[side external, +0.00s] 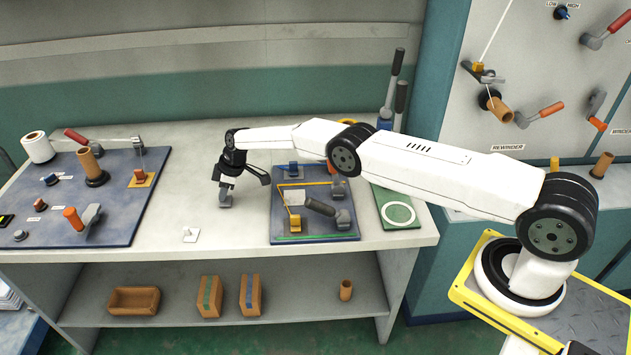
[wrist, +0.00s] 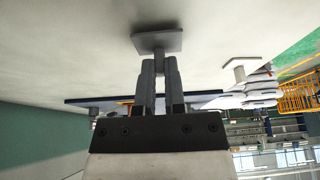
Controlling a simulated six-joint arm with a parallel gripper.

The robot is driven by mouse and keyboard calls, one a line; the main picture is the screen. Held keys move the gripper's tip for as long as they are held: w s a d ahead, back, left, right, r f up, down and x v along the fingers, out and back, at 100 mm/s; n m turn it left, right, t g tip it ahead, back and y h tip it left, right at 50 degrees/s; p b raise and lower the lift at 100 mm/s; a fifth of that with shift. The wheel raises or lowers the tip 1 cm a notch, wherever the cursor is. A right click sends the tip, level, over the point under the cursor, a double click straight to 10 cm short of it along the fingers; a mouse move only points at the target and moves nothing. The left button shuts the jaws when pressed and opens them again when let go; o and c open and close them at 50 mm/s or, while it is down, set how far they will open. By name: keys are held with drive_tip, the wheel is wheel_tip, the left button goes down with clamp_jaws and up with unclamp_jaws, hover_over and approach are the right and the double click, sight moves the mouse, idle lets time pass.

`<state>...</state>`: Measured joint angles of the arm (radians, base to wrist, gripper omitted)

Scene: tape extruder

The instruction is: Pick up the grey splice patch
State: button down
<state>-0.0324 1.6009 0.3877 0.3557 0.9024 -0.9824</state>
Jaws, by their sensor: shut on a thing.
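The grey splice patch (side external: 225,201) is at the bench top, in the clear strip between the blue board and the darker panel. In the wrist view the patch (wrist: 157,42) shows as a flat grey plate at the fingertips. My gripper (side external: 226,187) points down at it from above, and its fingers (wrist: 160,68) are shut on the patch. A white patch with a small knob (side external: 190,235) lies apart on the bench, nearer the front edge.
A blue board (side external: 120,215) with levers and rolls lies at left. A dark panel (side external: 280,228) with yellow tape and handles lies right of my gripper. A green plate with a white ring (side external: 398,213) is further right. Bare bench surrounds the grey patch.

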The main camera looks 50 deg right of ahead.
drive_tip(key=shift+s+r, duration=0.1)
drive_tip(key=shift+r, duration=1.25)
drive_tip(key=s+d+r, duration=0.1)
drive_tip(key=s+r, duration=0.8)
drive_tip(key=s, duration=0.4)
drive_tip(key=shift+s+d+r, duration=0.15)
drive_tip(key=shift+s+r, duration=0.2)
drive_tip(key=shift+s, duration=0.05)
